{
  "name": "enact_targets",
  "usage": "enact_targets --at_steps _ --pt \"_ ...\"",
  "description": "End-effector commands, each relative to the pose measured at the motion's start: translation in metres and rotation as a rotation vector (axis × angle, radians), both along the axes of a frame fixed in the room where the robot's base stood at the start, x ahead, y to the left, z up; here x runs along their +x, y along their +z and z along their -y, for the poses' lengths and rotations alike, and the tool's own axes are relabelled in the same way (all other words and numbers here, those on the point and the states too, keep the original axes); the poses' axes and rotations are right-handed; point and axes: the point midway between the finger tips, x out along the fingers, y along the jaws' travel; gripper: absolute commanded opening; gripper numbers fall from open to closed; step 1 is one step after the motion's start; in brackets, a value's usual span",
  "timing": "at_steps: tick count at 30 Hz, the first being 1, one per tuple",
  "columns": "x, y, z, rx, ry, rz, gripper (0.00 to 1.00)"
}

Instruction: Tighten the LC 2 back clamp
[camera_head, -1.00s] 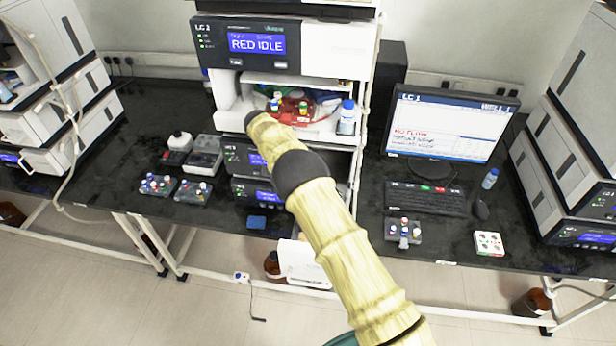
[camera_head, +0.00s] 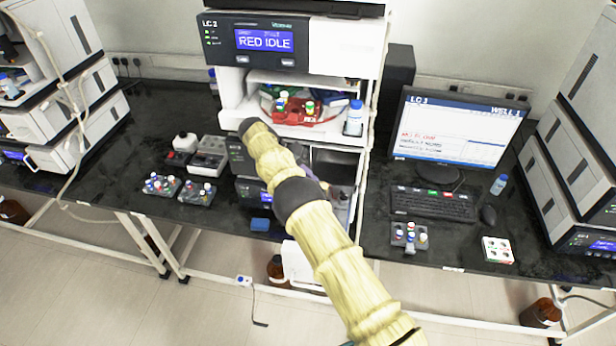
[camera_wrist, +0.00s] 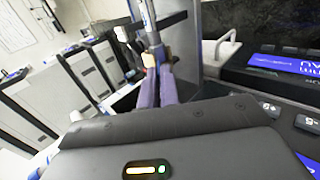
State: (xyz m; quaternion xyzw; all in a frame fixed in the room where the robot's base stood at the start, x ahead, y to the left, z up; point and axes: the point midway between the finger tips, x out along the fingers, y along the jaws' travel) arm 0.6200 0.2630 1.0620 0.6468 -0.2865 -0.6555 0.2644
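The LC 2 stack (camera_head: 345,50) stands in the middle of the head view, its display reading RED IDLE. Below its tray is an open dark compartment (camera_head: 335,160), partly covered by my arm. My gripper (camera_wrist: 158,62) shows in the wrist view with its two purple-grey fingers close together. The back clamp cannot be made out clearly. In the head view my gripper is mostly hidden behind my arm.
A red tray with vials (camera_head: 292,113) and a blue-capped bottle (camera_head: 354,120) stand above the compartment. A monitor (camera_head: 455,128) and keyboard (camera_head: 432,203) are to the right. Vial racks (camera_head: 162,186) are to the left. Dark modules with blue displays (camera_wrist: 285,65) stand close right of my fingers.

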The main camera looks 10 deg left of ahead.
Motion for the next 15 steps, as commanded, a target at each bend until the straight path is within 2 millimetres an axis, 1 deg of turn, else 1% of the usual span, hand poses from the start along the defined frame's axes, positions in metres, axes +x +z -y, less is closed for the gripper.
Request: enact_targets --at_steps 2,3,5,6,15 --pt "-0.0008 -0.0018 -0.0002 0.000 0.000 -0.003 0.00" --pt "-0.0008 -0.0018 -0.0002 0.000 0.000 -0.003 0.10" --pt "-0.0008 -0.0017 -0.0001 0.000 0.000 -0.003 0.22" --pt "-0.0007 -0.0016 -0.0001 0.000 0.000 -0.003 0.26" --pt "-0.0002 0.0001 0.0001 0.001 0.000 -0.001 0.26"
